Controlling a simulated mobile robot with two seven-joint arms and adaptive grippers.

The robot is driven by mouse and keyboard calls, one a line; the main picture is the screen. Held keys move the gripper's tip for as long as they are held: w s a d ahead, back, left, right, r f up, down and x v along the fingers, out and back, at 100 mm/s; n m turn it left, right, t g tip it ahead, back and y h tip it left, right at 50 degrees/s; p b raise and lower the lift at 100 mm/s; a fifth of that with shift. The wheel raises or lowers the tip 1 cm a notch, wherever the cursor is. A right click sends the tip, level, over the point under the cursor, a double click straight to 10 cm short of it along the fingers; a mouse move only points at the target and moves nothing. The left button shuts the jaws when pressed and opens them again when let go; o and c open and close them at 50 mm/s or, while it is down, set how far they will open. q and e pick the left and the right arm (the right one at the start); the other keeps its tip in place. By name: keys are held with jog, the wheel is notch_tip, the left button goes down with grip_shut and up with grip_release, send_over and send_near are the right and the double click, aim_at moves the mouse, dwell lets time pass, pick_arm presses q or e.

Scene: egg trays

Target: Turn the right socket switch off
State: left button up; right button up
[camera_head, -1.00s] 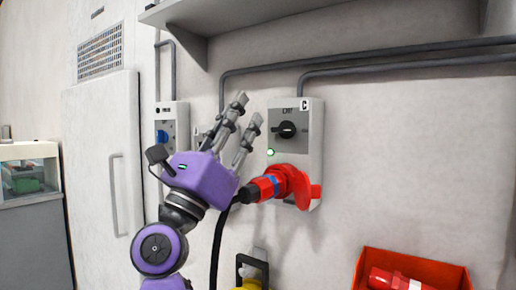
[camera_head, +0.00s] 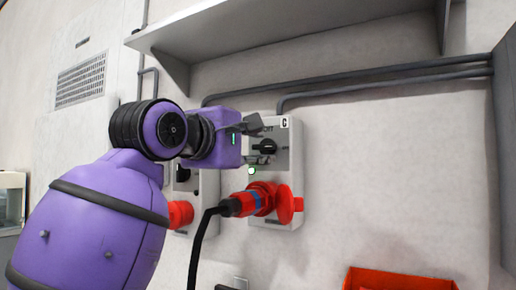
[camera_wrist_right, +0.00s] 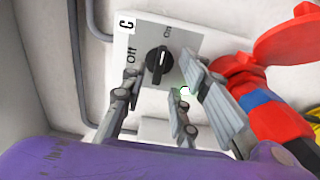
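The socket box marked C (camera_head: 289,203) is on the wall, right of a second box. Its black rotary switch (camera_head: 265,147) also shows in the right wrist view (camera_wrist_right: 157,65), with its handle towards the "On" label. A small green light (camera_head: 251,171) glows below the switch. A red plug with a blue ring (camera_head: 240,204) sits in the box's red socket. My right gripper (camera_head: 252,134) is at the switch. In the right wrist view its fingers (camera_wrist_right: 160,88) are apart, with the switch seen between them; contact cannot be told. My left gripper is not in view.
The second socket box (camera_head: 183,214) is partly hidden behind my right arm. A grey shelf (camera_head: 290,45) and conduits (camera_head: 350,84) run above. A black cable (camera_head: 198,245) hangs from the plug. A red bin (camera_head: 400,279) is at lower right.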

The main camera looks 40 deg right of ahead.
aim_at(265, 147)
jog(key=shift+x, duration=1)
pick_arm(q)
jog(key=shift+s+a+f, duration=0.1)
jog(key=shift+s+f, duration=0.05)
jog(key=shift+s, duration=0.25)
pick_arm(e)
jog(key=shift+w+d, duration=0.1)
jog(key=shift+d, duration=0.15)
grip_shut()
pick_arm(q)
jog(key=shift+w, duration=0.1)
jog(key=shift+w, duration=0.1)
